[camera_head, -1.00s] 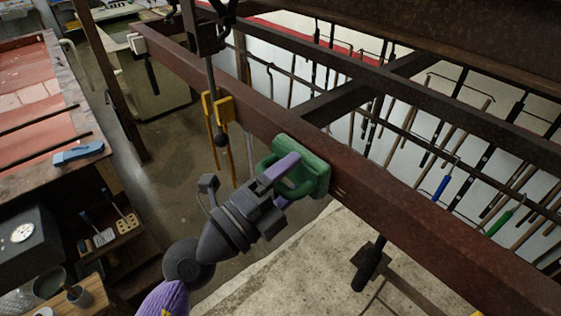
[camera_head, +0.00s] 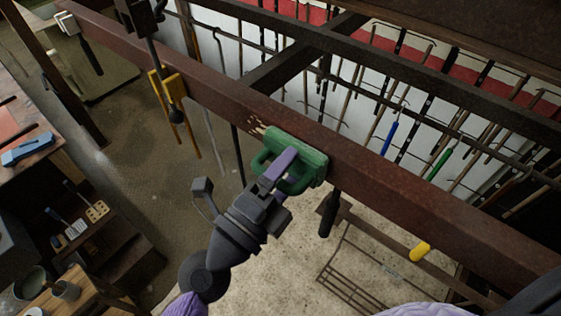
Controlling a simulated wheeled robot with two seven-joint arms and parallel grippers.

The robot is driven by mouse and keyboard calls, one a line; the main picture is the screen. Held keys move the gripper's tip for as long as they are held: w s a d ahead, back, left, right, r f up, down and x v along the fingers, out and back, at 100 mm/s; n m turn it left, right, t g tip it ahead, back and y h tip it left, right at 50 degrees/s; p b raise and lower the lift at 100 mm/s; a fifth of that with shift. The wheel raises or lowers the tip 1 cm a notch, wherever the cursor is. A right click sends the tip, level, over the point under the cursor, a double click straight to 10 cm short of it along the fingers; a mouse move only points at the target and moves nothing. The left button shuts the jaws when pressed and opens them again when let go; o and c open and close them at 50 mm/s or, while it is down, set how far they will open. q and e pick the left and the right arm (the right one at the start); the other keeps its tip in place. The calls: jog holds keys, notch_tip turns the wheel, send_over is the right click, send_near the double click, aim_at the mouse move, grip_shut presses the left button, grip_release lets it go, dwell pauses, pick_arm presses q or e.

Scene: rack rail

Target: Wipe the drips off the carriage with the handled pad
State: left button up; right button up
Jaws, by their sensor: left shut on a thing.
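My left gripper (camera_head: 280,170) is shut on the handle of the green pad (camera_head: 312,160). The pad lies against the side of the long rust-brown beam (camera_head: 400,198) and seems to touch it. Pale drip marks (camera_head: 257,127) show on the beam just up and left of the pad. The pad and gripper hide the beam behind them. I cannot tell which part is the carriage; the drips I see are on this beam. Part of my right arm shows at the bottom right, but its fingertips are not in view.
Several rods hang behind. A blue tool (camera_head: 28,149) lies on the left bench.

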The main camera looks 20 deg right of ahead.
aim_at(265, 161)
pick_arm(q)
jog(key=shift+w+a, duration=0.55)
jog(key=shift+w, duration=0.25)
jog(key=shift+w+a, duration=0.55)
jog(key=shift+w, duration=0.2)
jog(key=shift+w+a+b, duration=0.3)
jog(key=shift+w+a, duration=0.45)
jog(key=shift+w, duration=0.25)
jog(key=shift+w+a+b, duration=0.3)
jog(key=shift+w+a, duration=0.45)
jog(key=shift+w, duration=0.3)
jog(key=shift+w+a+b, duration=0.3)
jog(key=shift+w+a, duration=0.45)
jog(key=shift+w, duration=0.25)
jog(key=shift+s, duration=0.1)
jog(key=shift+r+v, duration=0.2)
jog(key=shift+v, duration=0.75)
jog(key=shift+r+v, duration=0.2)
jog(key=shift+v, duration=0.8)
jog(key=shift+r+v, duration=0.2)
jog(key=shift+v, duration=0.75)
jog(key=shift+s+a, duration=0.1)
jog(key=v, duration=0.3)
jog(key=shift+r+b, duration=0.35)
jog(key=shift+b, duration=0.05)
